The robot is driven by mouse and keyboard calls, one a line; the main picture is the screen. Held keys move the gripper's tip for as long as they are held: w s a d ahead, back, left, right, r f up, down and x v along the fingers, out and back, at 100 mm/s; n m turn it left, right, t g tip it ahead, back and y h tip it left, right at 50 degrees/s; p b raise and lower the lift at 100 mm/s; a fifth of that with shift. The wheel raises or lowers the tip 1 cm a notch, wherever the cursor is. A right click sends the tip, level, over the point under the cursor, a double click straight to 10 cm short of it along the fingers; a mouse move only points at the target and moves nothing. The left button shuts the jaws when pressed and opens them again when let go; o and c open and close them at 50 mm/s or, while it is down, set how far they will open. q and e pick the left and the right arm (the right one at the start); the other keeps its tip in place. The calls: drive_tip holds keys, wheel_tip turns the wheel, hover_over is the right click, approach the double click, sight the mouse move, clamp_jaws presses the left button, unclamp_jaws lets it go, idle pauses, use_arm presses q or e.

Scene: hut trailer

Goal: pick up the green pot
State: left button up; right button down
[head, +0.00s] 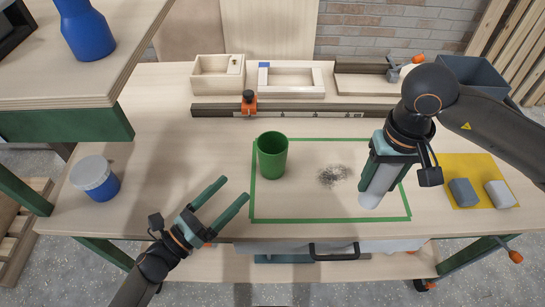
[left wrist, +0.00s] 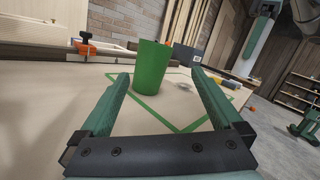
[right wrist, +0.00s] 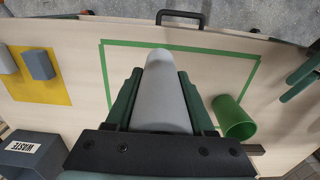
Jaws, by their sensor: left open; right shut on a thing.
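The green pot (head: 272,156) stands upright on the workbench, inside the left part of a green tape rectangle. It also shows between the open fingers in the left wrist view (left wrist: 152,68) and at the right in the right wrist view (right wrist: 233,117). My left gripper (head: 231,198) is open and empty, to the lower left of the pot and apart from it, its fingers pointing towards it. My right gripper (head: 385,168) is shut on a pale grey-white cylindrical thing (right wrist: 163,95), held over the right part of the tape rectangle.
A dark speckled patch (head: 334,175) lies inside the tape. A yellow mat (head: 474,168) with two grey blocks is at the right. A blue-and-white tub (head: 95,178) stands at the left. Wooden trays (head: 218,80) and a rail with an orange clamp (head: 249,103) are behind the pot.

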sight(262, 164)
use_arm(q)
drive_tip(key=w+m+g, duration=0.1)
drive_tip(key=m, duration=0.1)
drive_tip(key=w+f+m+g, duration=0.1)
drive_tip(key=m, duration=0.1)
drive_tip(key=w+f+m, duration=0.1)
drive_tip(key=shift+w+d+f+m+g, duration=0.1)
drive_tip(key=shift+w+d+m+g, duration=0.2)
drive_tip(key=shift+d+m+g, duration=0.1)
drive_tip(key=x, duration=1.2)
drive_tip(key=shift+w+a, duration=0.1)
drive_tip(key=shift+a, duration=0.05)
drive_tip(key=c, duration=1.1)
